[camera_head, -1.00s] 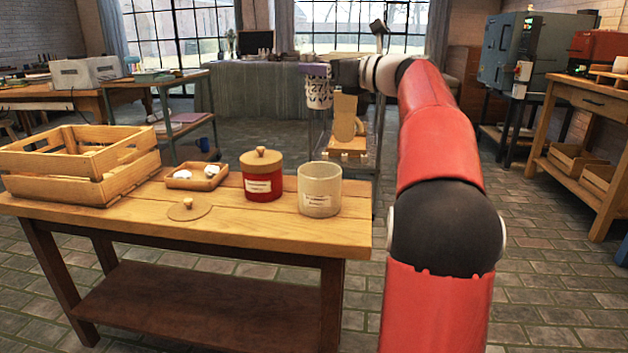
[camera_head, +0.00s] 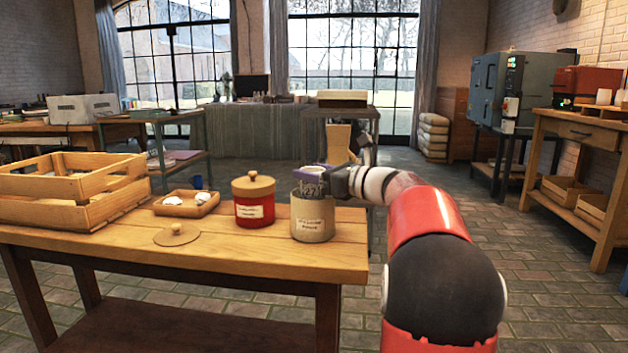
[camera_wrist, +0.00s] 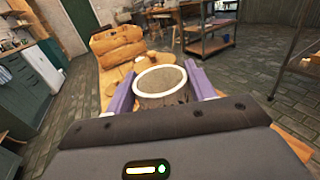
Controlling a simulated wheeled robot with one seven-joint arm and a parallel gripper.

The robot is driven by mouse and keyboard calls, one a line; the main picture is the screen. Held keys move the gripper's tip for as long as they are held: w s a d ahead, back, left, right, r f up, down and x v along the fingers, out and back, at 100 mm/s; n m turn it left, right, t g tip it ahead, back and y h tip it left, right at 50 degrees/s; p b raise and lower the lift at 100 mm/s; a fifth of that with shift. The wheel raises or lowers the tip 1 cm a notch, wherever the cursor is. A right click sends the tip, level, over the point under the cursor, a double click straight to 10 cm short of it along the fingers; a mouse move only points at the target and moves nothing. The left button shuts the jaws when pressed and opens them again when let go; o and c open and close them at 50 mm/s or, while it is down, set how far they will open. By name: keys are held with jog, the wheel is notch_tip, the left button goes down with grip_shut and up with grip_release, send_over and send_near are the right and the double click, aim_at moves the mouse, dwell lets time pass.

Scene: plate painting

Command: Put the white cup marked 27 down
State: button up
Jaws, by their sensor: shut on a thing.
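My gripper (camera_head: 312,173) has purple fingers and is shut on the white cup (camera_head: 308,188), which has a dark pattern. In the head view the cup's lower part is hidden by an open beige canister (camera_head: 312,222) with a label, on the right end of the wooden table (camera_head: 110,247). I cannot tell whether the cup is behind that canister or inside it. In the wrist view the cup's white rim (camera_wrist: 160,68) lies between the two fingers (camera_wrist: 160,90). The number 27 cannot be read now.
A red lidded jar (camera_head: 254,208) stands just left of the beige canister. A round wooden lid (camera_head: 177,235), a small tray (camera_head: 208,206) with white items and a slatted crate (camera_head: 45,215) are farther left. The table's front strip is clear.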

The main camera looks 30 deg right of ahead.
jog(key=shift+f, duration=0.3)
jog(key=shift+f, duration=0.5)
jog(key=o, duration=1.1)
jog(key=shift+r, duration=0.35)
jog(key=p+v, duration=0.1)
jog(key=v, duration=1.1)
jog(key=shift+r, duration=0.2)
